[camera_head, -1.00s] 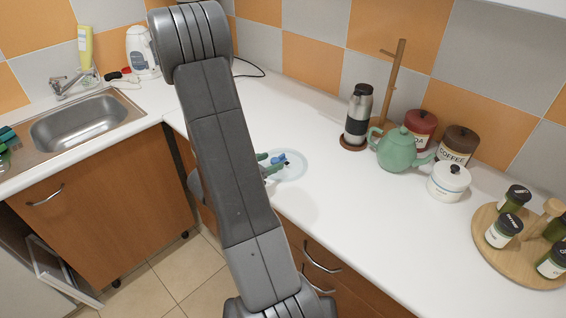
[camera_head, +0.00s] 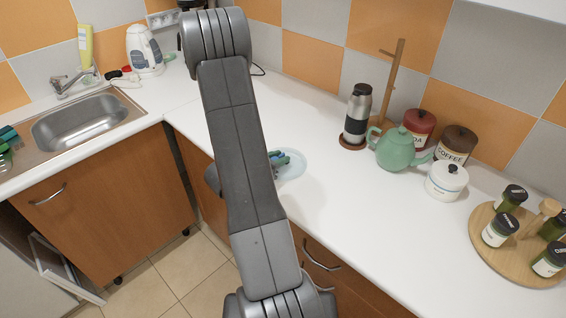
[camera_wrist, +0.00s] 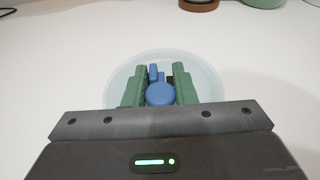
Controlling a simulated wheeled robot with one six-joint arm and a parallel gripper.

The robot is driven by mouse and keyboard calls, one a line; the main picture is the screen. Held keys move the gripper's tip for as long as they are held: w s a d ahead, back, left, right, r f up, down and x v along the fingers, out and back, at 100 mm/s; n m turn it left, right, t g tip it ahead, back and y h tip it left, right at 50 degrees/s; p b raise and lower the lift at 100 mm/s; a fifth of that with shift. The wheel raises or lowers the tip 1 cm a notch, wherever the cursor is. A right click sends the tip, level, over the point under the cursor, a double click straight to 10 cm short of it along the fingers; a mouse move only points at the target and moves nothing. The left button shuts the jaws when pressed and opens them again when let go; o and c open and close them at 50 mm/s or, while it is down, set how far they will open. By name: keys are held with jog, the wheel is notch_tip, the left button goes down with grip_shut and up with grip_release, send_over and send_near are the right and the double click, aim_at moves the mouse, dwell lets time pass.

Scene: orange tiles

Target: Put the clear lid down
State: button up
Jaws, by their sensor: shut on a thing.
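The clear lid (camera_head: 294,168) is a round, see-through disc with a blue knob, over the white counter right of my arm in the head view. In the wrist view the lid (camera_wrist: 206,75) spreads around my fingers, with its blue knob (camera_wrist: 160,93) between them. My gripper (camera_wrist: 160,88) has green fingers and is shut on the knob. In the head view my gripper (camera_head: 280,159) is partly hidden behind my arm. I cannot tell whether the lid touches the counter.
The white counter (camera_head: 350,205) is clear around the lid. Toward the back right stand a steel flask (camera_head: 357,115), a green teapot (camera_head: 398,150), a white jar (camera_head: 447,181) and a round wooden rack (camera_head: 490,250) of spice jars. A sink (camera_head: 88,122) is at the left.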

jog(key=shift+r, duration=0.1)
grip_shut()
notch_tip(320, 180, up, 10)
jog(key=n+t+y, duration=0.3)
jog(key=n+y, duration=0.1)
jog(key=y, duration=0.1)
send_over(278, 149)
jog(key=f, duration=0.4)
jog(key=shift+s+b, duration=0.3)
jog(key=shift+b, duration=0.05)
jog(key=shift+w+f+n+t+y, duration=0.15)
jog(key=shift+f+n+y, duration=0.15)
jog(key=shift+f+n, duration=0.15)
jog(key=shift+w+f+n+t+y, duration=0.15)
jog(key=shift+f+n+y, duration=0.2)
jog(key=shift+f, duration=0.2)
jog(key=shift+s, duration=0.1)
